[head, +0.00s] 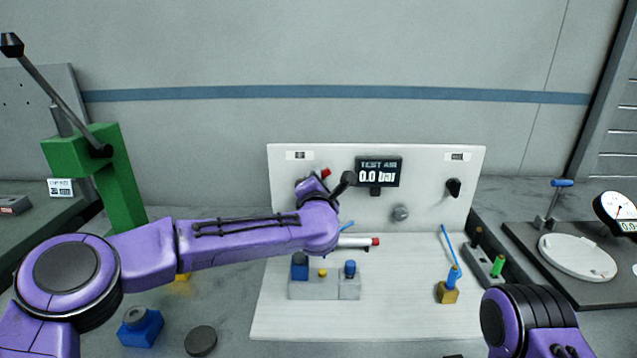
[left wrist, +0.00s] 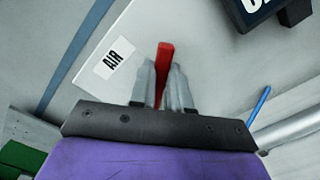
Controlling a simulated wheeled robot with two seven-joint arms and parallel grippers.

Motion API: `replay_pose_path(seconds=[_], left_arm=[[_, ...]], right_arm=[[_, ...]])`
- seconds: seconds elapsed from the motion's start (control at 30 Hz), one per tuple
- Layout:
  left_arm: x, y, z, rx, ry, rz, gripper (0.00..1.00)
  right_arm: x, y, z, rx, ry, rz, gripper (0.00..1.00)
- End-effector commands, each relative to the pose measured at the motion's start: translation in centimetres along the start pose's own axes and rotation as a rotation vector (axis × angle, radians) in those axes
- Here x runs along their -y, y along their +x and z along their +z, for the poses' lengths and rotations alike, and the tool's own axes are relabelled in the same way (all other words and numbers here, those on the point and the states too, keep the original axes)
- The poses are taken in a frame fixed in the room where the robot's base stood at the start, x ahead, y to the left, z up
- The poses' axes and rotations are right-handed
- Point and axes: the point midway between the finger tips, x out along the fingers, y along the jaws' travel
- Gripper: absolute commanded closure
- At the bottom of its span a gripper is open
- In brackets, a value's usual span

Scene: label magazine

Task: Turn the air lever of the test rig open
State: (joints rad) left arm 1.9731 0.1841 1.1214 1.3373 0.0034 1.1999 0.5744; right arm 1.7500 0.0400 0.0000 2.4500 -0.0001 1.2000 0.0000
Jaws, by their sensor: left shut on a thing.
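The test rig's white upright panel (head: 300,215) stands on a white base plate. The red air lever (head: 326,173) shows only as a small bit beside my left wrist in the head view. In the left wrist view the lever (left wrist: 165,58) stands between the two grey fingers of my left gripper (left wrist: 164,82), which is shut on it. An AIR label (left wrist: 112,58) is on the panel beside it. The display (head: 379,171) reads TEST AIR, 0.0 bar. My left wrist hides most of the lever and the fingers in the head view. My right gripper is out of frame.
A grey block (head: 325,287) with blue and yellow parts sits on the base plate. A grey rod with a red end (head: 375,241) lies behind it. A black knob (head: 453,187) is on the panel's right. A green lever press (head: 118,175) stands at left.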

Motion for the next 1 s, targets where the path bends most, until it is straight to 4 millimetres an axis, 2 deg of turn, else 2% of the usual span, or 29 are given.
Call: replay_pose_path(seconds=[0.07, 0.1, 0.17, 0.2, 0.47, 0.57, 0.9, 1.0], left_arm=[[0.4, -0.1, -0.1, -0.002, 0.0, -0.006, 1.0], [0.4, -0.1, -0.1, -0.002, 0.0, -0.006, 0.8], [0.4, -0.1, -0.1, -0.002, 0.001, -0.006, 0.6], [0.3, -0.1, -0.1, -0.002, 0.001, -0.005, 0.57], [0.2, -0.1, -0.1, -0.001, 0.002, -0.002, 0.57], [0.2, -0.9, 0.0, 0.002, 0.002, -0.002, 0.57], [0.3, -8.5, -0.2, 0.001, 0.003, -0.003, 0.57], [0.3, -9.9, -0.1, 0.0, 0.002, -0.003, 0.57]], right_arm=[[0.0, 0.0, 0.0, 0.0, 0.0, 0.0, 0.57], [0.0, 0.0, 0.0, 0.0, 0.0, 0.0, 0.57], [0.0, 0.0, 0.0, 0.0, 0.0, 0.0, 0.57], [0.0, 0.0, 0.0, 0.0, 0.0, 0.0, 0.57], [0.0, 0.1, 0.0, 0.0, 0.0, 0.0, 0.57], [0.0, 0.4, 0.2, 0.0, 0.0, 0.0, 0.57], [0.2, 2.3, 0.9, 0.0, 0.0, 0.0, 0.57], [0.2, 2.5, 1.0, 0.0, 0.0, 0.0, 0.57]])
